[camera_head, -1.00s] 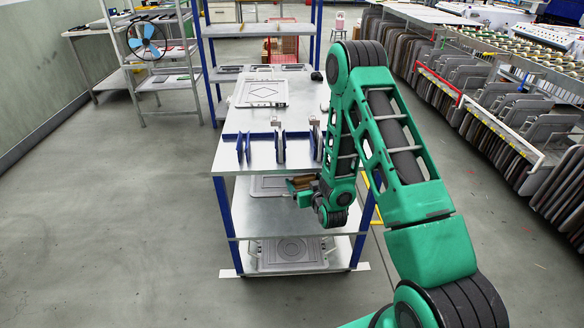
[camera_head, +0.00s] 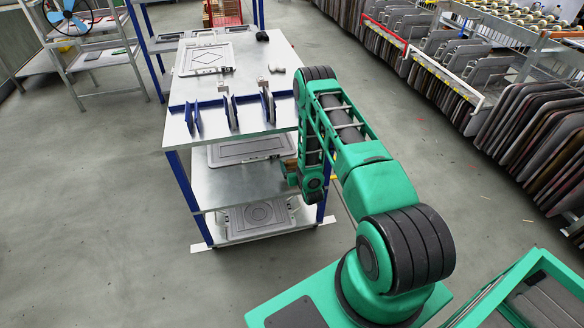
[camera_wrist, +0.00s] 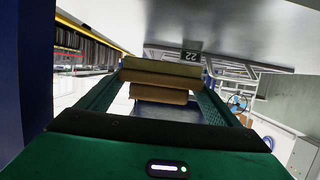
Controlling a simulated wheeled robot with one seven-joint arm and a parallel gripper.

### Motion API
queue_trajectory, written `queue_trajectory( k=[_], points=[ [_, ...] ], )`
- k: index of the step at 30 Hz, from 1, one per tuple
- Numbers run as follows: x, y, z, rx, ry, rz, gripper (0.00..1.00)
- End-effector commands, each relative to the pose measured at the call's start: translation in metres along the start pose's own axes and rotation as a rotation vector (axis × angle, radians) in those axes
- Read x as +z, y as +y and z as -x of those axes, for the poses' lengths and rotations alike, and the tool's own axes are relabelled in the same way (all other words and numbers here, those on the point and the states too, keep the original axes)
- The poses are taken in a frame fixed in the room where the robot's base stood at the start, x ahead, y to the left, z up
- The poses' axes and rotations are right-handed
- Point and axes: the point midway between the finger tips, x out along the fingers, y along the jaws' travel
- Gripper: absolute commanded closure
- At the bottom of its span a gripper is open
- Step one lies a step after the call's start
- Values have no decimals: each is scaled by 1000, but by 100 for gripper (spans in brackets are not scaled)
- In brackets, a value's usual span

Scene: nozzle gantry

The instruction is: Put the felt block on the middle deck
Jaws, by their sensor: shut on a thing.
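The felt block (camera_wrist: 160,75) is tan-brown and shows between the green fingers in the wrist view, with two rounded edges across the gap. My gripper (camera_head: 287,168) is shut on it, at the right side of the bench in the head view. The middle deck (camera_head: 225,188) is the grey shelf under the bench top. The block appears level with the gap between top and middle deck, near the right post; whether it touches the deck I cannot tell.
A grey framed panel (camera_head: 248,149) lies towards the back of the middle deck. Another panel (camera_head: 262,216) lies on the bottom deck. Blue dividers (camera_head: 230,110) stand on the bench top (camera_head: 180,145). The front left of the middle deck is bare.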

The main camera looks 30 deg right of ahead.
Motion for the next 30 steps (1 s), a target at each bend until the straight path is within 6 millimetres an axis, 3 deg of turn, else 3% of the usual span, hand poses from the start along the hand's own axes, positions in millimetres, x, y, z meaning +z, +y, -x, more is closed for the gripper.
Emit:
queue_trajectory(
  k=[5,12,22,23,24,30],
  points=[
    [10,0,-3,0,0,0,38],
    [40,0,-12,-1,1,0,38],
    [43,0,-14,0,1,0,38],
    [42,0,-14,0,1,0,7],
    [42,0,-14,0,1,0,0],
    [42,0,-13,0,1,0,0]
  ],
)
